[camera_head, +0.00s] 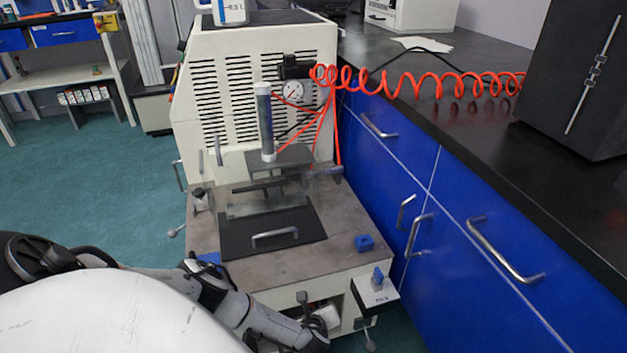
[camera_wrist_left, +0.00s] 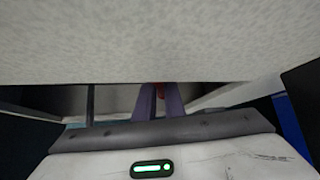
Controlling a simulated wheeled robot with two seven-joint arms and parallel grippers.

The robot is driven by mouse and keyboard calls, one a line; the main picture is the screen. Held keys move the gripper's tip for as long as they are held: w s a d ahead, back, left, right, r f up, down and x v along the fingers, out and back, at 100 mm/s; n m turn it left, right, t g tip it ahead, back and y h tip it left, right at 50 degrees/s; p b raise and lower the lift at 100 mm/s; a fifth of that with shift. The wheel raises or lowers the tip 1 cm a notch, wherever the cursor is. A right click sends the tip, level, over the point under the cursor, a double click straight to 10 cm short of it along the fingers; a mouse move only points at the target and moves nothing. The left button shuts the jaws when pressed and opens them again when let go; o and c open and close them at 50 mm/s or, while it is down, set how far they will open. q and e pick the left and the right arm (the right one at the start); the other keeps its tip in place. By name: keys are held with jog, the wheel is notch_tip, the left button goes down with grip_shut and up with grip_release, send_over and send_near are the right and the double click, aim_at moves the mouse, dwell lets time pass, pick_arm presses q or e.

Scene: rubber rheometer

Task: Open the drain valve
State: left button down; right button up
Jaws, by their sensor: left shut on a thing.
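My left gripper (camera_wrist_left: 159,101) shows in the left wrist view with its two fingers close together, under a pale speckled slab. A small red piece (camera_wrist_left: 160,89) shows between the fingertips, and the gripper is shut on it. It looks like the drain valve's handle, but most of it is hidden. In the head view my left arm reaches low to the front of the rheometer (camera_head: 265,258), below its worktop. The fingertips are hidden there by the wrist and the machine's front. My right gripper is not in view.
The worktop's front edge overhangs the left gripper closely. A small box with a blue knob (camera_head: 378,277) sticks out at the machine's front right. Blue cabinets (camera_head: 400,190) with metal handles stand along the right. Green floor is clear at the left.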

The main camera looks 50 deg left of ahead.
pick_arm(q)
jog(key=shift+s+a+f, duration=0.2)
jog(key=shift+s+a, duration=0.4)
jog(key=shift+a, duration=0.1)
jog(key=c, duration=1.5)
grip_release()
jog(key=o, duration=0.3)
jog(key=shift+w+d, duration=0.15)
jog(key=shift+w+d+r, duration=0.1)
jog(key=shift+d, duration=0.05)
jog(key=shift+d+r, duration=0.15)
jog(key=shift+p+v, duration=3.05)
jog(key=shift+v, duration=1.95)
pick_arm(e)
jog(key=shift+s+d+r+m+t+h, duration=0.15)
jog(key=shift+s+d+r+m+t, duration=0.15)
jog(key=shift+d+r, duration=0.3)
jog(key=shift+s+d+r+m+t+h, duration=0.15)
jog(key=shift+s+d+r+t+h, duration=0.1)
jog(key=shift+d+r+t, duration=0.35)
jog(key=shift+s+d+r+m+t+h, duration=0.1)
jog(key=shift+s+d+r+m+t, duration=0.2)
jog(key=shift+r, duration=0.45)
